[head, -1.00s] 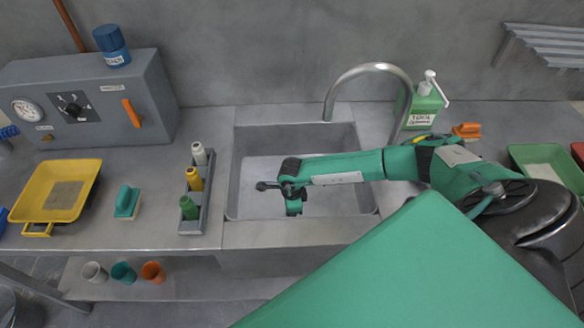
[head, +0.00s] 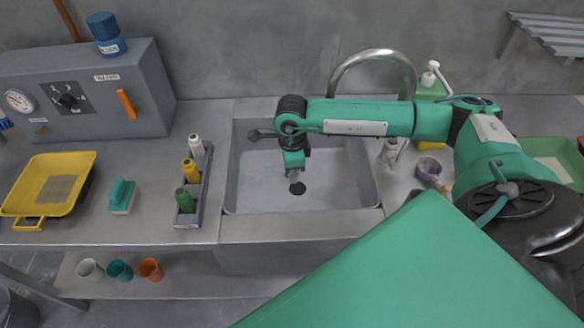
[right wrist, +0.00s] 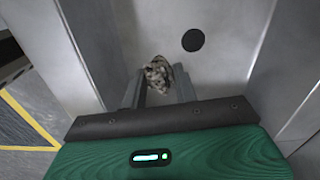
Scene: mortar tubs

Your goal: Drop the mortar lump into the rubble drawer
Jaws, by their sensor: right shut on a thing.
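The mortar lump (right wrist: 157,74) is a rough, speckled grey-brown piece in the right wrist view. My right gripper (right wrist: 160,88) is shut on it, with one finger on each side. The lump is too small to make out clearly there. I cannot make out a rubble drawer in either view. My left gripper is not in view.
A curved tap (head: 374,56) stands behind the sink. A bottle rack (head: 203,188), a green-topped block (head: 122,197) and a yellow tray (head: 50,185) lie left of it. A purple mug (head: 428,168) stands on the right. Several cups (head: 120,270) sit on the lower shelf.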

